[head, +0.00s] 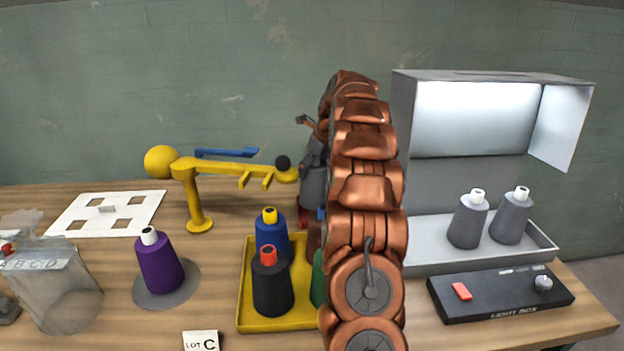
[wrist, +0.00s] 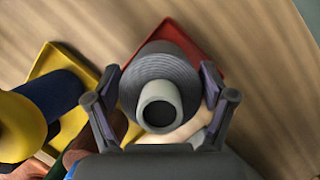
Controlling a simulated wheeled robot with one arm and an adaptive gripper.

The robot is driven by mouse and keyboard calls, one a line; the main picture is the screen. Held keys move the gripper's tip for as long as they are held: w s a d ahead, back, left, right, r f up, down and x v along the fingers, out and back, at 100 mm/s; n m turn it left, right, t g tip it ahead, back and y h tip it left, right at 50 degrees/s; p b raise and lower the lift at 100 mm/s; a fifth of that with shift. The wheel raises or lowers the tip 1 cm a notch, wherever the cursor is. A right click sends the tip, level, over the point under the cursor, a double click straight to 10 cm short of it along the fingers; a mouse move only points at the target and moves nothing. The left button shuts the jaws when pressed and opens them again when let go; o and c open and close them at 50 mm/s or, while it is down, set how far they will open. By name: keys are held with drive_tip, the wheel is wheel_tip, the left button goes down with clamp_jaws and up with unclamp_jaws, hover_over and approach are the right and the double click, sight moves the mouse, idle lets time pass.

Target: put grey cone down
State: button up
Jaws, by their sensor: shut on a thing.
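My gripper (wrist: 162,88) is shut on a grey cone (wrist: 150,65) with a pale tip, one finger on each side of it. A red tray (wrist: 186,30) shows beneath and behind the cone in the wrist view. In the head view the grey cone (head: 313,186) is partly hidden behind my copper arm, with a bit of the red tray (head: 303,216) at its foot. I cannot tell whether the cone touches the tray. Two other grey cones (head: 468,222) (head: 512,217) stand in the light box.
A yellow tray (head: 246,316) with blue, black and green cones stands just left of my arm. A yellow balance stand (head: 192,195) is behind it. A purple cone (head: 158,264) on a grey disc, a clear bin (head: 60,300) and a white frame (head: 75,226) are further left.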

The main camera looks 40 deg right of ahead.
drive_tip(key=shift+f, duration=2.05)
drive_tip(key=o, duration=1.7)
drive_tip(key=v, duration=1.2)
drive_tip(key=shift+b, duration=0.35)
